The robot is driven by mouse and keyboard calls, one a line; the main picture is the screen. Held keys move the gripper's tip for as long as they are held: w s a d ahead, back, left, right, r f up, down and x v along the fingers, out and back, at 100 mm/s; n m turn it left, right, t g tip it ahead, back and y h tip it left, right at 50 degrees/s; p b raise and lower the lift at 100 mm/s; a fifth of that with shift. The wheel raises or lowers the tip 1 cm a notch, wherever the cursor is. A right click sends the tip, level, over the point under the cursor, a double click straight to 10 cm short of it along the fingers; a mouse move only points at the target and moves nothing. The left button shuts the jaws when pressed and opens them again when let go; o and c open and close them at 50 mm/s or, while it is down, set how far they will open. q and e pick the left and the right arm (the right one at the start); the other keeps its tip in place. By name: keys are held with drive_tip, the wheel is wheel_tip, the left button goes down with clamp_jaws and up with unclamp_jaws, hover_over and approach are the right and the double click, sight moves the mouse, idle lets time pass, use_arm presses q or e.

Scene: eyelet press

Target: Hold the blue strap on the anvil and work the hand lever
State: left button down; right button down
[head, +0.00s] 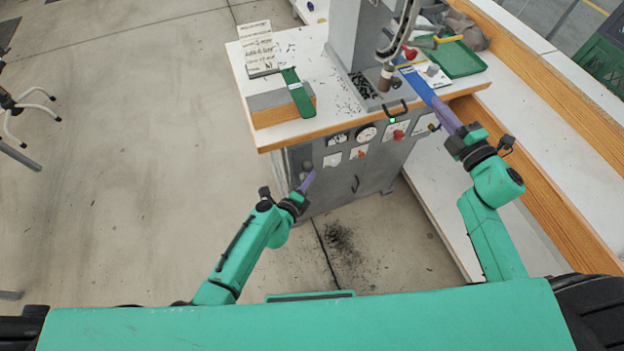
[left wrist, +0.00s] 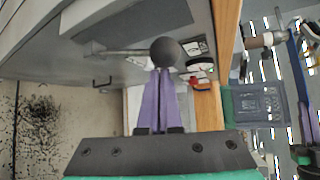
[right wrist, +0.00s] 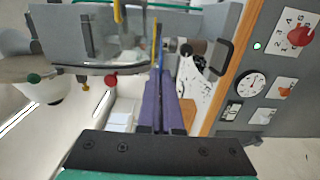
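I cannot tell whether the strap touches the anvil. A dark ball knob (left wrist: 165,52) on a metal rod, seemingly the hand lever, stands out from the grey cabinet. My left gripper (head: 309,180) has its fingers together, tips just at the ball. They do not enclose it; contact is unclear.
The cabinet front carries a gauge (head: 366,133) and a black handle (head: 392,112). A wood-edged bench (head: 540,170) stands right.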

use_arm(q)
drive_tip(key=s+d, duration=0.2)
drive_tip(key=s, duration=0.5)
drive_tip(key=shift+s+d, duration=0.15)
drive_tip(key=shift+s, duration=0.25)
idle(1.6)
drive_tip(key=v, duration=1.2)
